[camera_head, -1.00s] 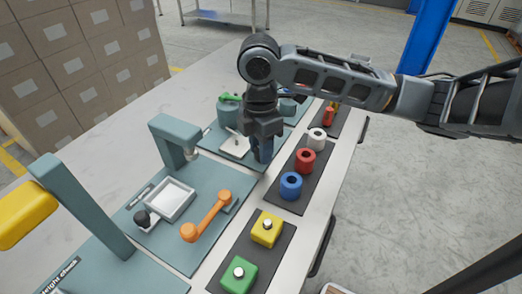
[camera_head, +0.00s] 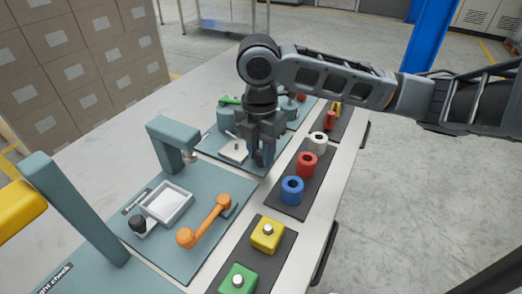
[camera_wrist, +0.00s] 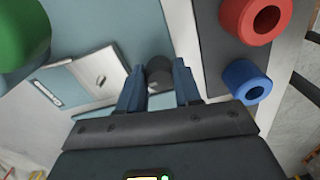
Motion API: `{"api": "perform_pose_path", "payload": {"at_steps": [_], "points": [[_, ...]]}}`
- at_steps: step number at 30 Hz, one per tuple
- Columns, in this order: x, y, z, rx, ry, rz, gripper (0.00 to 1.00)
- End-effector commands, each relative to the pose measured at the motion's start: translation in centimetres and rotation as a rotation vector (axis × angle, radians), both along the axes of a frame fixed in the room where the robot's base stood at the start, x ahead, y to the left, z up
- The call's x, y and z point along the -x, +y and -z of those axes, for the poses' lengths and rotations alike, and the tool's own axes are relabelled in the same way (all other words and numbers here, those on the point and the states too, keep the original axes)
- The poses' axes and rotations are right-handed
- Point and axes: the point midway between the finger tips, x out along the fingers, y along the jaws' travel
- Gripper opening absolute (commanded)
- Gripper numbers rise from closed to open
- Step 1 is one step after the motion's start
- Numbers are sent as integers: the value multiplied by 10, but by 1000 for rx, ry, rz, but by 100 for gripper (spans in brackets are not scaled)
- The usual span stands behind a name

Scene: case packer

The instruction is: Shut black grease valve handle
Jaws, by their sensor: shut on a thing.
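My gripper (camera_head: 263,157) is low over the far teal station, pointing down beside a white plate (camera_head: 233,151). In the wrist view its two blue fingers (camera_wrist: 158,84) stand on either side of a black, rounded handle (camera_wrist: 159,70), and the gripper is shut on it. The lower part of the handle is hidden between the fingers. In the head view the gripper mostly hides the handle. The white plate also shows left of the fingers in the wrist view (camera_wrist: 98,80).
A red ring (camera_head: 307,164), a blue ring (camera_head: 291,190) and a white ring (camera_head: 318,143) stand on a dark mat just right. The nearer station has an orange handle (camera_head: 204,221), a white tray (camera_head: 167,204) and a black knob (camera_head: 138,223). A green part (camera_wrist: 22,38) overhangs the left.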

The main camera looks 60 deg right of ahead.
Motion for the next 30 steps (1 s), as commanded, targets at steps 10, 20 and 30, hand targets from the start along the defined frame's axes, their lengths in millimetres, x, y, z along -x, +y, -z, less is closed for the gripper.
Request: {"api": "perform_pose_path", "payload": {"at_steps": [10,20,30], "points": [[0,0,-1,0,-2,1,50],[0,0,-1,0,-1,1,59],[-2,0,-43,2,-3,0,59]]}}
